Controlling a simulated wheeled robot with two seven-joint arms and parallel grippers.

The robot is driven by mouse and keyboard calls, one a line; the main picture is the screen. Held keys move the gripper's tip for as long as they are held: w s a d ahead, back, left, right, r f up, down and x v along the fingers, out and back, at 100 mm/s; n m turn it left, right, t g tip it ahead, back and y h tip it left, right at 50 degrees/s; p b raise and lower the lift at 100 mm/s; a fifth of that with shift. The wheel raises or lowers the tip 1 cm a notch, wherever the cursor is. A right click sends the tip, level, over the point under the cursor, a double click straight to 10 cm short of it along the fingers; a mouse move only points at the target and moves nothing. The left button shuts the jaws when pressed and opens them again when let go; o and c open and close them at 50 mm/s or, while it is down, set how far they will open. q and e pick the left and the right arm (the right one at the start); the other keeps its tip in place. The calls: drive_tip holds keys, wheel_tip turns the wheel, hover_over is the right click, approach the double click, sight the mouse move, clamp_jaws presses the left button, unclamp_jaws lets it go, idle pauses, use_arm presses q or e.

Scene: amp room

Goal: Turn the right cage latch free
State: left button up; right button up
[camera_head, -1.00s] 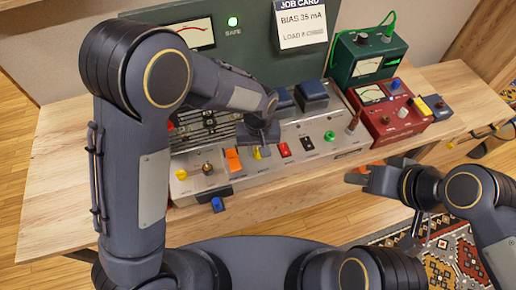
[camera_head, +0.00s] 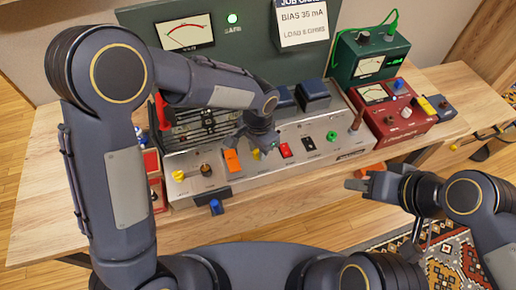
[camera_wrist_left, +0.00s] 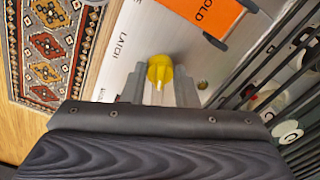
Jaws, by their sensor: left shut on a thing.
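The right cage latch is a small yellow knob (camera_head: 256,153) on the sloping metal panel, just right of the orange switch. My left gripper (camera_head: 261,146) reaches down to it from above and partly covers it. In the left wrist view the yellow knob (camera_wrist_left: 160,72) sits between the fingertips of my left gripper (camera_wrist_left: 159,88), which is shut on it, beside printed "LATCH" lettering. The left yellow latch (camera_head: 179,175) is at the panel's left end. My right gripper (camera_head: 366,184) hangs in front of the bench; its finger gap is unclear.
The orange switch (camera_head: 232,161) is close left of my left gripper, a red switch (camera_head: 284,150) close right. Behind is the dark grille cage (camera_head: 207,122). A red meter box (camera_head: 388,108) stands right. The wooden bench front (camera_head: 270,201) is mostly clear.

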use_arm(q)
drive_tip(key=shift+r+m, duration=0.1)
drive_tip(key=shift+m, duration=2.2)
drive_tip(key=o, duration=1)
wheel_tip(320, 180, up, 8)
drive_tip(key=shift+f, duration=0.1)
